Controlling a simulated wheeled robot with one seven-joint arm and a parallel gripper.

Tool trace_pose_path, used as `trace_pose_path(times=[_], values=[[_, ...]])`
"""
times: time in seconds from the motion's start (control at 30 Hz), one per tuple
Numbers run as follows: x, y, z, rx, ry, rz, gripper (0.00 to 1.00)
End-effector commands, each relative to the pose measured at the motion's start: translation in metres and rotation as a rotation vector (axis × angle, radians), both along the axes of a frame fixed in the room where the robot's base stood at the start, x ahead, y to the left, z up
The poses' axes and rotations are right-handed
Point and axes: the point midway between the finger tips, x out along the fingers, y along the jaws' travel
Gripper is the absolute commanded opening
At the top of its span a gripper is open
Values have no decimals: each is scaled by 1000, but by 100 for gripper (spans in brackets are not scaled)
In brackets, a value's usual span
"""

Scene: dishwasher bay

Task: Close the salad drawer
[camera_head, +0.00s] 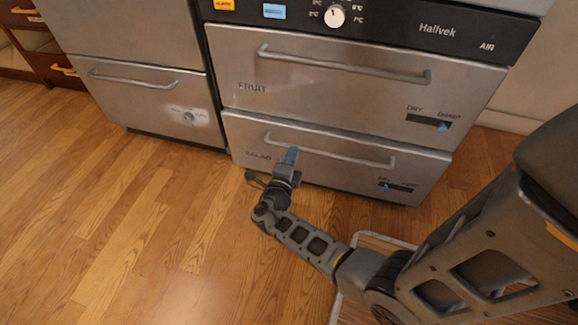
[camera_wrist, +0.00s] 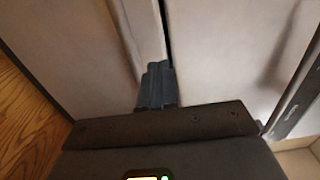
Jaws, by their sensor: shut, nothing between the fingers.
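The salad drawer (camera_head: 340,172) is the lower steel drawer front, marked SALAD, with a long bar handle (camera_head: 345,155). Its top edge seems to stand slightly proud of the fruit drawer (camera_head: 330,92) above. My gripper (camera_head: 291,155) is shut and empty, at the salad drawer's front near the left part of its handle. In the wrist view the closed fingers (camera_wrist: 157,85) point at the salad drawer (camera_wrist: 70,45), close to a dark gap between it and the fruit drawer (camera_wrist: 215,50). Contact cannot be told.
A control panel (camera_head: 375,20) with a white dial lies above the fruit drawer. Another steel cabinet (camera_head: 150,95) with a handle stands to the left. The wooden floor (camera_head: 130,220) is clear at the left. A wooden drawer unit (camera_head: 55,65) is at the far left.

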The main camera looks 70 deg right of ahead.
Motion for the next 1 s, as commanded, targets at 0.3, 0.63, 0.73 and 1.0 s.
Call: trace_pose_path(times=[0.3,0.63,0.73,1.0], values=[[3,-56,-3,0,-1,-3,0],[6,-74,0,1,-1,0,0],[6,-74,0,1,-1,0,0],[6,-83,2,-1,0,0,0]])
